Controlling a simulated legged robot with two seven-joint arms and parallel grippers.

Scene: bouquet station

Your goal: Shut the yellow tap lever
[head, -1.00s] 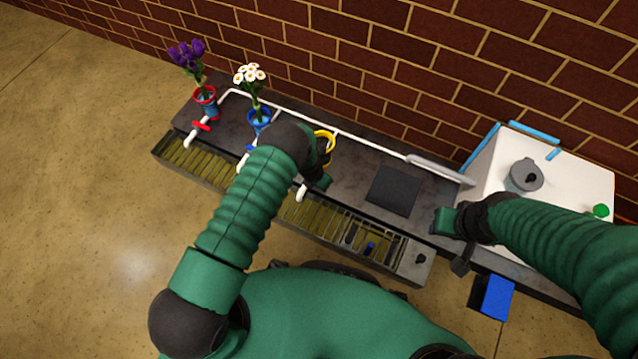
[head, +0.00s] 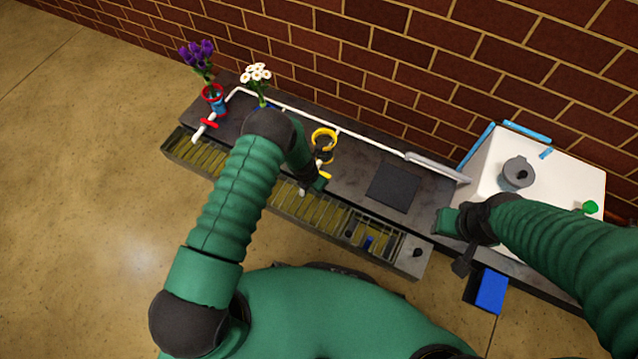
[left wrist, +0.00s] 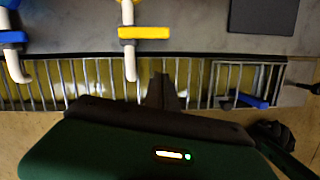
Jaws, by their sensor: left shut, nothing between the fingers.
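The yellow tap lever (left wrist: 144,32) lies crosswise over its white spout (left wrist: 129,65) in the left wrist view. In the head view the yellow lever (head: 326,176) shows just beside my left gripper (head: 318,186). My left gripper is shut and empty. Its fingers (left wrist: 163,90) are over the grated trough, to the right of the spout end and nearer my body than the lever, apart from it in the wrist view. My right gripper (head: 446,222) is over the right part of the counter; its fingers do not show clearly.
A yellow-rimmed vase (head: 324,137) stands behind the yellow tap. A blue lever (left wrist: 12,37) is left of it, and a red lever (head: 208,122) farther left. Flowers stand behind these taps. The grated trough (head: 185,153) runs along the front. A dark mat (head: 394,187) lies right.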

